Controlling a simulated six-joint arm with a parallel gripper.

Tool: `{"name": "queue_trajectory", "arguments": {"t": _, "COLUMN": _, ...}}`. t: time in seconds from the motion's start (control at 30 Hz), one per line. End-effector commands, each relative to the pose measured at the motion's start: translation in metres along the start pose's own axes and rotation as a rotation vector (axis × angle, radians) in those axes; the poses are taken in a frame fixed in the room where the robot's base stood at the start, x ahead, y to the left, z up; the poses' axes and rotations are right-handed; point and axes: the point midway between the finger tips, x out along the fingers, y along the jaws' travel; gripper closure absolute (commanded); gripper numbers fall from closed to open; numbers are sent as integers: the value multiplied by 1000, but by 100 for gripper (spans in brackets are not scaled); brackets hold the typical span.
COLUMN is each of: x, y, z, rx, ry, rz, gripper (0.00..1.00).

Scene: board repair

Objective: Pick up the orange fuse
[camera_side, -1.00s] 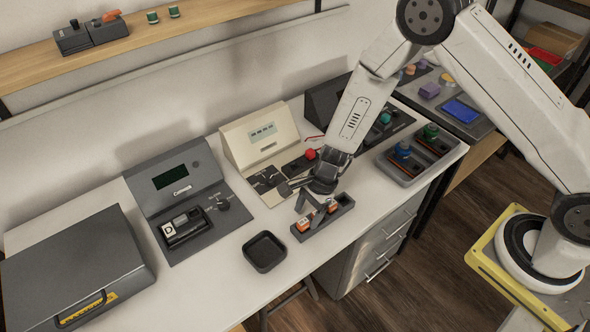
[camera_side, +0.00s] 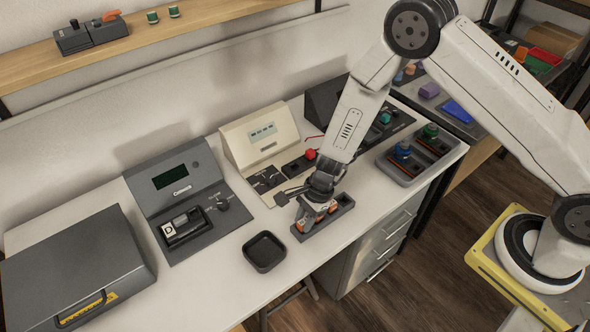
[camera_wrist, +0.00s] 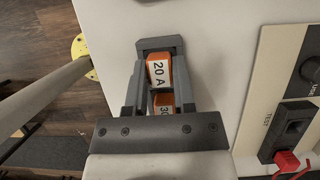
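An orange fuse with a white "20 A" label (camera_wrist: 158,72) sits in a small dark grey tray (camera_wrist: 158,43) in the wrist view. My gripper (camera_side: 316,214) is low over the tray in the side view, pointing down.
An empty black square bin (camera_side: 264,252) stands left of the tray. A grey tester (camera_side: 180,185) and a cream tester with a red plug (camera_side: 310,154) stand behind. A grey toolbox (camera_side: 75,265) is at far left. The bench's front edge is close to the tray.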

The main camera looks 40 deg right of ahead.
Motion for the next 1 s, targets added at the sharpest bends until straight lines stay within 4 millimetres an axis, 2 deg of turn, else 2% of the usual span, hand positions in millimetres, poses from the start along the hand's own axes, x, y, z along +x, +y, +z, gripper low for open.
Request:
{"name": "queue_trajectory", "arguments": {"t": 0.03, "x": 0, "y": 0, "z": 0, "rx": 0, "ry": 0, "rz": 0, "gripper": 87}}
{"name": "queue_trajectory", "arguments": {"t": 0.07, "x": 0, "y": 0, "z": 0, "rx": 0, "ry": 0, "rz": 0, "gripper": 96}}
{"name": "queue_trajectory", "arguments": {"t": 0.1, "x": 0, "y": 0, "z": 0, "rx": 0, "ry": 0, "rz": 0, "gripper": 100}}
{"name": "queue_trajectory", "arguments": {"t": 0.63, "x": -5, "y": 0, "z": 2, "rx": -1, "ry": -1, "rz": -1, "gripper": 100}}
{"name": "queue_trajectory", "arguments": {"t": 0.93, "x": -28, "y": -1, "z": 12, "rx": -2, "ry": -1, "rz": -3, "gripper": 100}}
{"name": "queue_trajectory", "arguments": {"t": 1.0, "x": -36, "y": 4, "z": 13, "rx": 1, "ry": -1, "rz": -1, "gripper": 100}}
